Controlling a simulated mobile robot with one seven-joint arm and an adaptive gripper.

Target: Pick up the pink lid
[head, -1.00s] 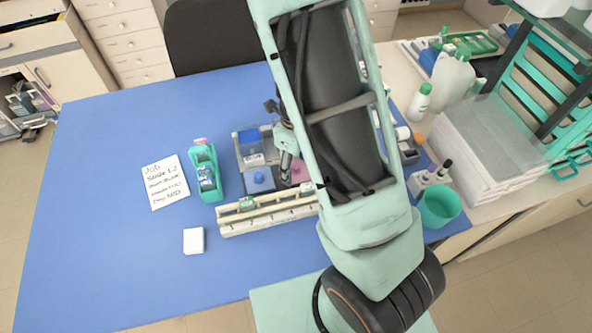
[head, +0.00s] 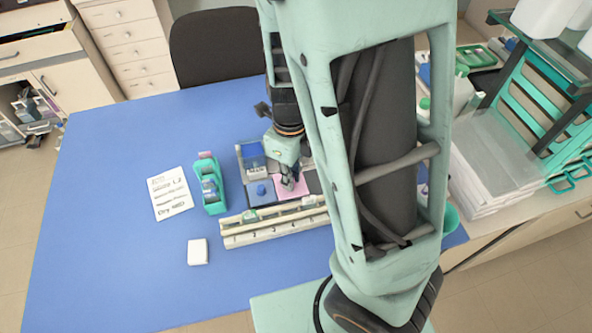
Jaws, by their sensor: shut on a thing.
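The pink lid (head: 296,188) is a flat pink square with a knob, on the right part of the staining tray (head: 242,177) in the middle of the blue table. My gripper (head: 289,184) points down at the lid's middle and is shut on its knob; the fingers hide the knob. I cannot tell whether the lid is clear of the tray. A blue lid (head: 262,191) with a blue knob lies just left of it.
A long cream rack (head: 275,222) lies in front of the tray. A teal tape dispenser (head: 210,186), a handwritten note (head: 170,193) and a small white block (head: 197,251) are to the left. White stacked sheets (head: 500,160) are at the right. The table's left is clear.

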